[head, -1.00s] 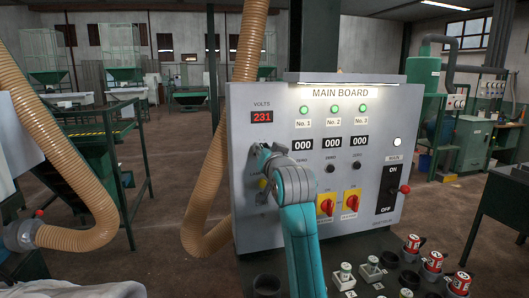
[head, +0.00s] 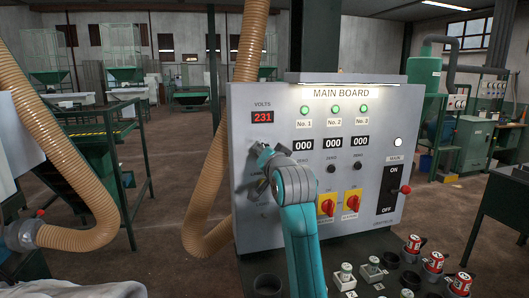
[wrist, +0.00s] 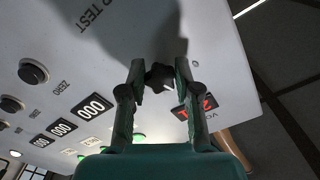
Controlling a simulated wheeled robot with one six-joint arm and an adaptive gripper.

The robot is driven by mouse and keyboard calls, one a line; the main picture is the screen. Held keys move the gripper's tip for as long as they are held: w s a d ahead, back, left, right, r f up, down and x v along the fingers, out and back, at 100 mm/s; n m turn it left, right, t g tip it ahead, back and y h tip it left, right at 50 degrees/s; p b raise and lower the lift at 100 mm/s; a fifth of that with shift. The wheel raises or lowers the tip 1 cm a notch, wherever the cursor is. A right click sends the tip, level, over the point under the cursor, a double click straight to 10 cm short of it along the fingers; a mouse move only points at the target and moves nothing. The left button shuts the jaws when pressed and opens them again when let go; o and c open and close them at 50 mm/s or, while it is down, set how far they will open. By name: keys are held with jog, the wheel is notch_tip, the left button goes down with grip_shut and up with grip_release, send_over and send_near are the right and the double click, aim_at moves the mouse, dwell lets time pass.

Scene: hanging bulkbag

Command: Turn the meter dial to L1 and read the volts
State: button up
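The meter dial is a small black knob (wrist: 159,76) on the grey panel in the wrist view. My gripper (wrist: 160,68) is open, with one finger on each side of the knob. Narrow gaps seem to show between fingers and knob; I cannot tell if they touch. In the head view my gripper (head: 258,168) is at the panel's left side, and it and my wrist hide the dial and its markings. The red volts display (head: 262,117) above reads 231. It also shows upside down in the wrist view (wrist: 197,105). The dial's setting is not readable.
Plugs and sockets (head: 413,245) stand below.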

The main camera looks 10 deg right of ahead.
jog(key=o, duration=0.4)
jog(key=shift+c, duration=0.2)
jog(key=s, duration=1.2)
